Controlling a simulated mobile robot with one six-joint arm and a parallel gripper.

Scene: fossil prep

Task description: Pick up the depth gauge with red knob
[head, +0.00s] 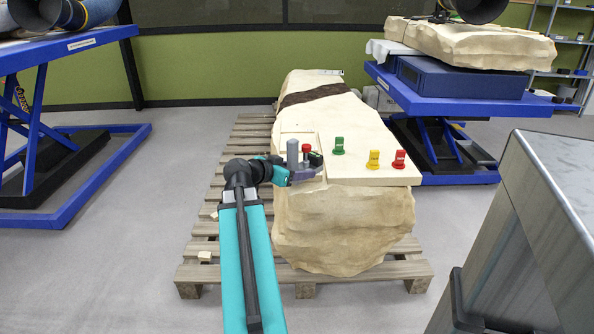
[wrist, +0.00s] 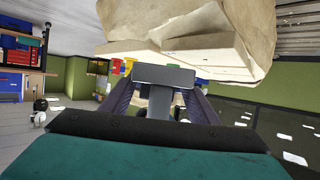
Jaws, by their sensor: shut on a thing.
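The depth gauge (head: 293,153), with a grey upright post and a red knob (head: 306,148), stands at the left front edge of the pale stone block. My gripper (head: 307,172) is at its lower part and shut on it. In the wrist view a dark grey T-shaped piece of the gauge (wrist: 163,76) shows between my fingers. The red knob cannot be made out clearly there. Whether the gauge touches the block is hard to tell.
The stone block (head: 345,225) lies on a wooden pallet (head: 215,254). Green (head: 339,146), yellow (head: 373,160) and red (head: 399,160) knobbed pieces stand on its top, right of my gripper. Blue lift tables flank it. A grey cabinet (head: 540,240) stands at front right.

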